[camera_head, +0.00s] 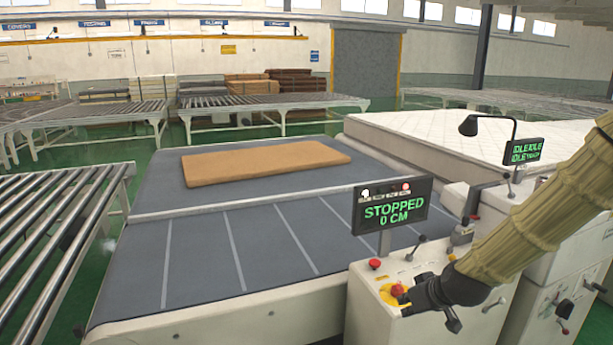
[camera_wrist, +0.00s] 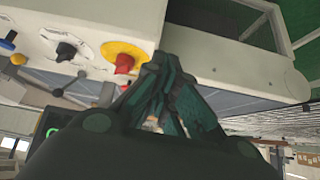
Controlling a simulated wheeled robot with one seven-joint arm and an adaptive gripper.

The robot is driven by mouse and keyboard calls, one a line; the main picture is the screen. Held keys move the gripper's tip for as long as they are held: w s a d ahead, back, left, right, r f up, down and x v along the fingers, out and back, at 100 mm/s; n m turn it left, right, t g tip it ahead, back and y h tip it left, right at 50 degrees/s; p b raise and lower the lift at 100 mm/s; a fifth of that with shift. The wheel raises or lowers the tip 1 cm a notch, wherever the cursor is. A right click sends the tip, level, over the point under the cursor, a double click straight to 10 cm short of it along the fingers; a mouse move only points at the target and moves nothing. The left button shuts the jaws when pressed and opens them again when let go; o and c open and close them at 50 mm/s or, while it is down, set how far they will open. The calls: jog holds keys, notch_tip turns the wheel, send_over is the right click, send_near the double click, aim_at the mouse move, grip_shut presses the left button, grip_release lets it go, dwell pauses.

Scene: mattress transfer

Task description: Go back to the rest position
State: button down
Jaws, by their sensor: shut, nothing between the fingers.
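My gripper (camera_head: 412,297) is at the front control console (camera_head: 375,318), beside a red emergency-style button (camera_head: 397,291) on a yellow base. My sleeved arm reaches in from the right edge. In the wrist view my gripper (camera_wrist: 167,62) has its fingers together with nothing held. The red button (camera_wrist: 123,64) shows just left of the fingertips there; whether they touch it I cannot tell. A screen (camera_head: 391,206) above the console reads "STOPPED 0 CM".
A tan slab (camera_head: 265,161) lies on the grey conveyor (camera_head: 200,255). A white mattress (camera_head: 440,135) lies behind, to the right. Another red button (camera_head: 375,264) and levers are near the gripper.

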jog(key=s+a+f+m+g+h, duration=0.1)
jog(key=s+f+g, duration=0.1)
jog(key=s+f, duration=0.7)
jog(key=s+f+m+g, duration=0.15)
jog(key=s+f, duration=0.45)
jog(key=f, duration=0.7)
jog(key=s+f+g, duration=0.1)
jog(key=s+f, duration=0.3)
jog(key=s, duration=0.3)
jog(key=s+f+g+h, duration=0.1)
jog(key=s+f, duration=0.4)
jog(key=s, duration=0.3)
jog(key=s+f+m+g, duration=0.1)
jog(key=s+f, duration=0.4)
jog(key=s, duration=0.3)
jog(key=shift+s+a+g, duration=0.25)
jog(key=shift+a+g, duration=0.1)
jog(key=shift+a, duration=0.05)
